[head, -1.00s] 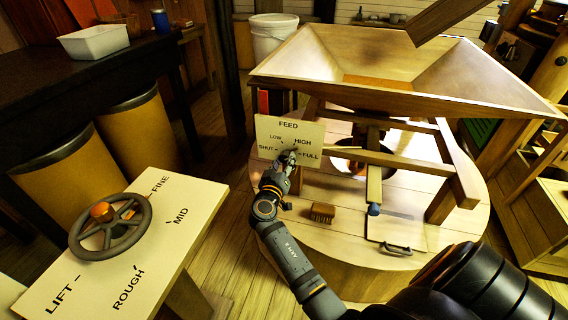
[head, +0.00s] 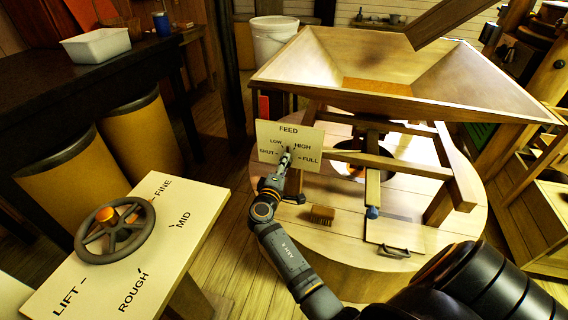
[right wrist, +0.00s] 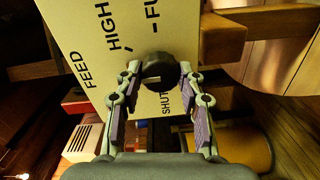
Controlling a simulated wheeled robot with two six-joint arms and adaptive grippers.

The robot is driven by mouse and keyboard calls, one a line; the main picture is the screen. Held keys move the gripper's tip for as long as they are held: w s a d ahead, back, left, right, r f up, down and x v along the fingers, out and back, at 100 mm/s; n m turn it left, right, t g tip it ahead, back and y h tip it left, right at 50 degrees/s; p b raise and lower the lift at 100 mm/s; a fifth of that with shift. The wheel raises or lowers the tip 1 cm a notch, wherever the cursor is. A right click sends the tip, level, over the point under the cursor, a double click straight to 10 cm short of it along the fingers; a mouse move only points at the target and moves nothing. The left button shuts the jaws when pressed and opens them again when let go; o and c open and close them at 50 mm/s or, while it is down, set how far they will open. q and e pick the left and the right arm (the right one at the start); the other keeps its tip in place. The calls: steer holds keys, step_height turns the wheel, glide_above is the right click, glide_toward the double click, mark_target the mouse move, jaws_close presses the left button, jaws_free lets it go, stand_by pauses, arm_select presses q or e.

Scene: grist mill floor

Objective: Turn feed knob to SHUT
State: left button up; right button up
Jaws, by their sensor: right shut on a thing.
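The feed board (head: 312,136) is a cream panel lettered FEED, LOW, HIGH, SHUT and FULL, standing below the hopper. My right gripper (head: 286,157) reaches its middle from below. In the right wrist view the dark round feed knob (right wrist: 158,70) sits between the two fingertips of my right gripper (right wrist: 157,76), which is shut on it. A pale mark shows on the knob's face, but I cannot tell clearly which label it points at. My left gripper is not in view.
The wooden hopper (head: 330,62) overhangs the round millstone deck (head: 345,240). A brush (head: 321,214) lies on the deck. A lift handwheel (head: 115,230) stands on a lettered table (head: 180,245) at left. A white bucket (head: 274,42) stands behind.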

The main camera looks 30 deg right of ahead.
steer(key=shift+n+h+p, duration=0.4)
steer(key=shift+n+p, duration=3.6)
steer(key=shift+n, duration=4.7)
steer(key=o, duration=1.2)
steer(key=shift+g, duration=0.3)
step_height(320, 180, up, 10)
steer(key=shift+f, duration=0.1)
